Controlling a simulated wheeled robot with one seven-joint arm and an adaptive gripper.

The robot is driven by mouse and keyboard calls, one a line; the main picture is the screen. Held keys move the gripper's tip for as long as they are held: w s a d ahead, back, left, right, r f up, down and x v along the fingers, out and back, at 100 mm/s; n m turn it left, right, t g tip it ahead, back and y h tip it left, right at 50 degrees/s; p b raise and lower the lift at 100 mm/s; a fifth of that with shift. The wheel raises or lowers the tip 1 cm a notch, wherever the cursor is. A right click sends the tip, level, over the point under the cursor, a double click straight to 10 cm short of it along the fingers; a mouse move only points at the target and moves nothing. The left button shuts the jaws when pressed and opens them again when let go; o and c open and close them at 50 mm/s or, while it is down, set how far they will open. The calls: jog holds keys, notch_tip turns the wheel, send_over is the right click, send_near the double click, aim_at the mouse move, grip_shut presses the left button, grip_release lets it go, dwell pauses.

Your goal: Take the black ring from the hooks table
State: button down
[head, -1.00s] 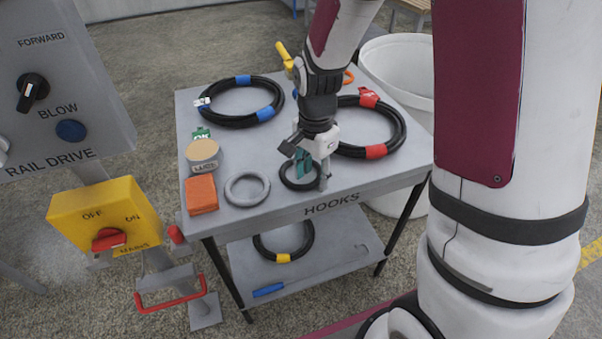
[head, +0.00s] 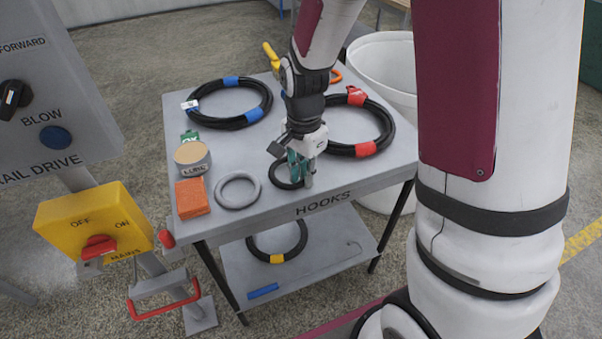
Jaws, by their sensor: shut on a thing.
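The black ring (head: 275,177) is on the front part of the grey hooks table (head: 334,190), close to the HOOKS lettering. My gripper (head: 300,178) points down at the ring's right side and is shut on it. The fingers hide part of the ring's right side. The ring looks level with the tabletop; I cannot tell whether it is lifted clear of it.
A grey ring (head: 238,190), an orange block (head: 192,197) and a LUBE tin (head: 193,158) are left of my gripper. Coiled hoses with blue bands (head: 231,118) and red bands (head: 349,149) lie behind. A white bin (head: 385,70) stands behind right. A yellow-banded hose is on the lower shelf (head: 340,240).

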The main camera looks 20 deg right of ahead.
aim_at(303, 178)
jog(key=shift+r, duration=0.5)
notch_tip(303, 178, up, 2)
jog(key=shift+r+p, duration=0.15)
jog(key=shift+p, duration=0.15)
jog(key=s+d+r+p, duration=0.1)
jog(key=s+d+p, duration=0.1)
jog(key=s+p, duration=1.1)
jog(key=s, duration=0.2)
jog(key=shift+s+d+r, duration=0.2)
jog(key=shift+s+d, duration=0.1)
jog(key=shift+s, duration=0.05)
